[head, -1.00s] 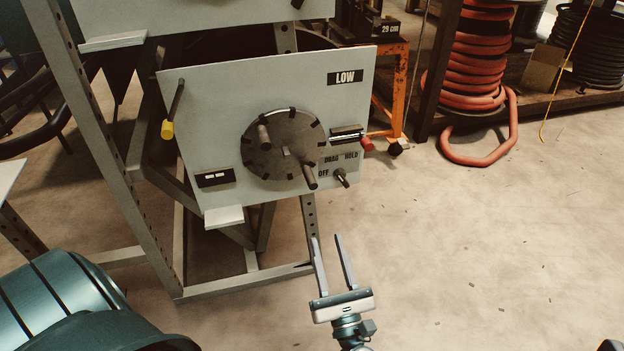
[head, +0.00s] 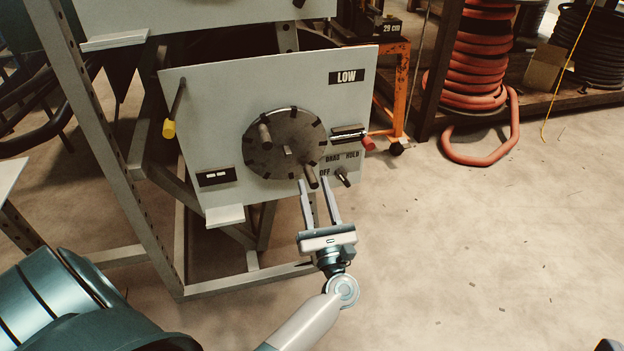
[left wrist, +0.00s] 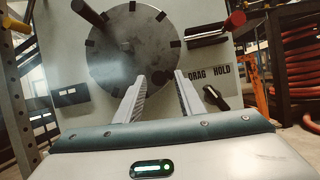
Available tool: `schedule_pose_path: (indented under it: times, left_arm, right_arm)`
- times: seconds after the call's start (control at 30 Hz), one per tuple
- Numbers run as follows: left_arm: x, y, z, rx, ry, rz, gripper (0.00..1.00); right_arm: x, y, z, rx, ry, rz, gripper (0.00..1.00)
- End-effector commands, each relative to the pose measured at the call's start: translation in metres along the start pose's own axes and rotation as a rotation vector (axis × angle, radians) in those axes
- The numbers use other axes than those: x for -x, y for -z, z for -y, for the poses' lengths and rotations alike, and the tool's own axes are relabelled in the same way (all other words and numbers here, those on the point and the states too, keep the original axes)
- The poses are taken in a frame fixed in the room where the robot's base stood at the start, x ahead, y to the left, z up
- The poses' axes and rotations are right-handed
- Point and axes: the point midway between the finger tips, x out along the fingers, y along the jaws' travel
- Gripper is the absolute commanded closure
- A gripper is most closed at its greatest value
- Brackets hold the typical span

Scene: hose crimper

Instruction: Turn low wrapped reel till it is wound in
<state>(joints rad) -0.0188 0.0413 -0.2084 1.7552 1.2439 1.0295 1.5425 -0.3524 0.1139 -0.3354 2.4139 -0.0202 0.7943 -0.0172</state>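The panel marked LOW (head: 230,95) carries a dark round reel disc (head: 270,155) with notches around its rim.
A red-tipped lever (head: 369,143) and a yellow-tipped lever (head: 169,128) flank the disc. A metal frame (head: 130,200) holds the panel.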

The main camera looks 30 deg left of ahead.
Motion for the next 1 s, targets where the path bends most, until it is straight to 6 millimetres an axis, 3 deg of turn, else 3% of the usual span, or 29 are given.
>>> schedule_pose_path:
  times: [0.23,0.63,0.8,1.0]
  left_arm:
    - [-0.026,0.000,0.000,-0.001,0.000,0.001,0.65]
    - [-0.031,0.000,0.000,-0.001,0.000,-0.001,0.65]
    - [-0.030,0.000,0.000,-0.001,0.000,-0.001,1.00]
    - [-0.030,0.001,0.001,0.005,-0.003,-0.001,1.00]
  right_arm:
    - [0.001,0.001,0.000,0.000,0.000,-0.003,0.70]
    - [-0.004,0.001,-0.001,0.004,0.005,-0.020,0.70]
    - [-0.003,0.001,-0.001,0.004,0.005,-0.018,0.70]
    - [0.000,0.001,-0.001,0.003,0.003,-0.013,0.70]
